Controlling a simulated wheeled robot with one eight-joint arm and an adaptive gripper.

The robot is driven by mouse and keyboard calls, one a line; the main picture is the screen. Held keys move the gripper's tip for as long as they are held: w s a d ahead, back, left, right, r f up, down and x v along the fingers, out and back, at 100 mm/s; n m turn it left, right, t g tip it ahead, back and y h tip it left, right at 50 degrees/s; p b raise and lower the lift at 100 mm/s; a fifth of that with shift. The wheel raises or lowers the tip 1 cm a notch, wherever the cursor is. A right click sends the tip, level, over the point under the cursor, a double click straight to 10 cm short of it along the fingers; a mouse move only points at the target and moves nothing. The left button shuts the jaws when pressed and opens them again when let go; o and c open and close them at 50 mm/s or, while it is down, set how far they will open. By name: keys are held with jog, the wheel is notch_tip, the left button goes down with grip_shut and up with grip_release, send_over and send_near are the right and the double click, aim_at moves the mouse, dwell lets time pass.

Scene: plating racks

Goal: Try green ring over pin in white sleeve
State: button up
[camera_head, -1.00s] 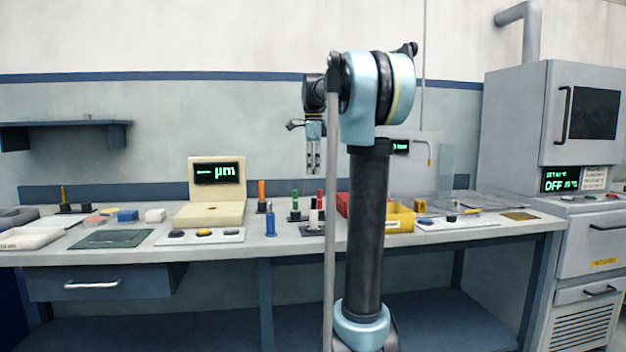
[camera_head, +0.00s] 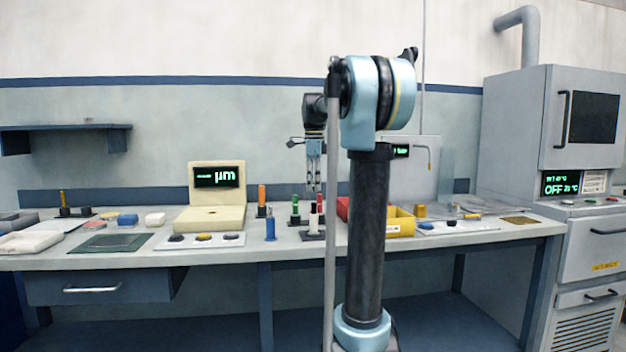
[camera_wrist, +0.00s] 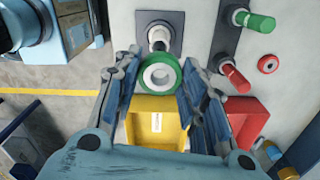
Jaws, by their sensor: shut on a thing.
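My gripper (camera_wrist: 158,82) is shut on the green ring (camera_wrist: 160,61), which has a pale inner part and an open hole. The pin in the white sleeve (camera_wrist: 157,36) stands on a dark square base, just above the ring in the wrist view. The ring overlaps the sleeve's near end in that view; I cannot tell how far apart they are in height. In the head view my gripper (camera_head: 314,187) points down above the white-sleeved pin (camera_head: 314,222), with a gap between. The ring is too small to make out there.
Close by stand a green-sleeved pin (camera_wrist: 250,19) and a red-sleeved pin (camera_wrist: 235,78). A yellow bin (camera_wrist: 156,104) and a red bin (camera_wrist: 247,118) are near the fingers. An orange pin (camera_head: 262,196) and a blue post (camera_head: 270,227) stand to the left.

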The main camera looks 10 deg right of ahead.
jog(key=shift+f, duration=1.9)
jog(key=shift+f, duration=0.25)
jog(key=shift+r, duration=0.15)
dwell(0.9)
jog(key=shift+r, duration=1.85)
